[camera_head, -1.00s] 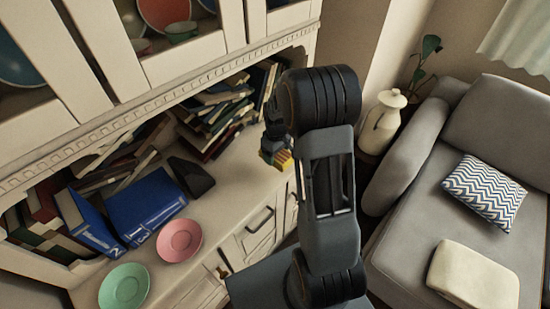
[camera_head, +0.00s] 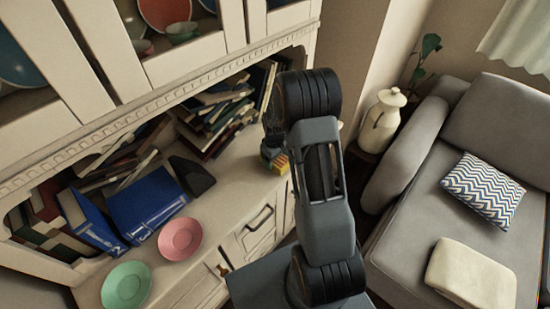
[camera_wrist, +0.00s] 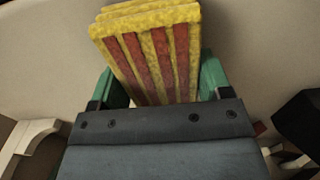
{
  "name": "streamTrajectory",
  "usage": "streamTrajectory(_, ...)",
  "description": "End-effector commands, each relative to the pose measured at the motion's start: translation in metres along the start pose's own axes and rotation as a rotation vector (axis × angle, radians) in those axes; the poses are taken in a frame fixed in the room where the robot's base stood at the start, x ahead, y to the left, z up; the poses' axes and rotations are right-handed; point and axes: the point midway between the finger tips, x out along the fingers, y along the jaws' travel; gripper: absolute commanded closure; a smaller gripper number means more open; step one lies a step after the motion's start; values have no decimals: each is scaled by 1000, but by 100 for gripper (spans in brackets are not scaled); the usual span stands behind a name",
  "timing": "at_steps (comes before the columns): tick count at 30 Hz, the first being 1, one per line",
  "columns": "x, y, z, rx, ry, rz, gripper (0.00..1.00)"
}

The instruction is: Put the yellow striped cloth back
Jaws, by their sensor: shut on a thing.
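The yellow striped cloth (camera_wrist: 150,45) is a folded yellow stack with dark red stripes, and it fills the top middle of the wrist view. My gripper (camera_wrist: 157,85) is shut on it, with one green finger at each side. In the head view the cloth (camera_head: 281,163) shows small at the right end of the cabinet's counter. My gripper is mostly hidden there behind my arm. Whether the cloth touches the counter cannot be told.
The cabinet counter (camera_head: 228,188) holds a pink plate (camera_head: 180,239), a green plate (camera_head: 126,286), a blue binder (camera_head: 147,205) and piled books (camera_head: 215,115). A cream jug (camera_head: 381,122) and a grey sofa (camera_head: 415,205) stand to the right. Counter left of the cloth is clear.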

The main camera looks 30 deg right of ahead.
Motion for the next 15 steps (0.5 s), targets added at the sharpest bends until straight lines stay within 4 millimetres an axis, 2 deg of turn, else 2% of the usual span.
streamTrajectory(2,4,0,0,0,0,0,54)
streamTrajectory(3,2,0,0,0,0,0,25)
streamTrajectory(10,2,0,0,0,0,0,3)
streamTrajectory(15,2,0,0,0,0,0,3)
